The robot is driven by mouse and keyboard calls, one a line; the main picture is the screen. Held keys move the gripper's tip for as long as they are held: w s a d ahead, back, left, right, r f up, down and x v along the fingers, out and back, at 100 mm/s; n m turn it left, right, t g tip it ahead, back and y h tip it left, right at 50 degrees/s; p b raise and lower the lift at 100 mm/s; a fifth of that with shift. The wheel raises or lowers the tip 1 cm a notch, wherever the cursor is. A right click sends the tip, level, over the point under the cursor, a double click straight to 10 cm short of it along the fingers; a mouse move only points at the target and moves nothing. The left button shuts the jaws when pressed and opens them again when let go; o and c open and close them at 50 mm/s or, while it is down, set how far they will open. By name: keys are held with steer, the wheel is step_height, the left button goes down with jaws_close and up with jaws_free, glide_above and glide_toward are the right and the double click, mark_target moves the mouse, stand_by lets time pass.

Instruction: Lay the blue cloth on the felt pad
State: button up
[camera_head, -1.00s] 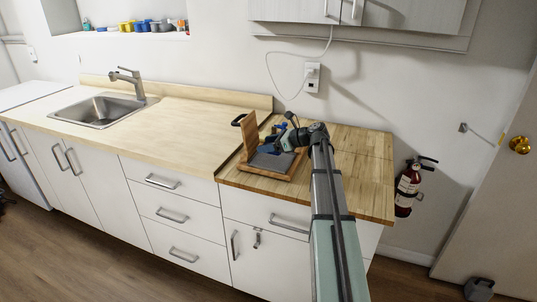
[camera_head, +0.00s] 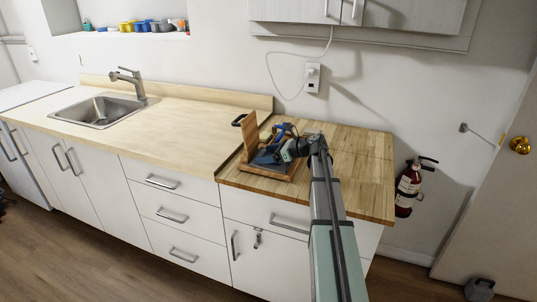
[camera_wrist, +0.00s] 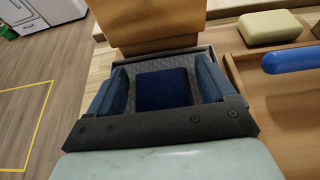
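The blue cloth (camera_wrist: 163,88) is a dark blue, folded-looking rectangle in the wrist view. It lies over the grey patterned felt pad (camera_wrist: 207,62), whose grey surface shows around it. My gripper (camera_wrist: 160,85) is open, with a blue finger on each side of the cloth and a visible gap at the left finger. Whether the right finger touches the cloth is unclear. In the head view my gripper (camera_head: 280,155) is low over the pad (camera_head: 264,158) at the wooden box, and it hides most of the cloth.
An upright wooden panel (camera_wrist: 150,25) stands behind the pad. To the right are a wooden tray (camera_wrist: 270,110), a blue handle (camera_wrist: 290,60) and a pale yellow block (camera_wrist: 268,27). The butcher-block counter (camera_head: 355,175) is clear at right. A sink (camera_head: 103,110) is far left.

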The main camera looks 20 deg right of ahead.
steer(key=shift+o, duration=1)
steer(key=shift+r, duration=0.1)
steer(key=shift+s+d+r, duration=0.15)
steer(key=shift+s, duration=0.05)
steer(key=v, duration=1.1)
steer(key=shift+s+d+r, duration=0.15)
steer(key=shift+c, duration=0.2)
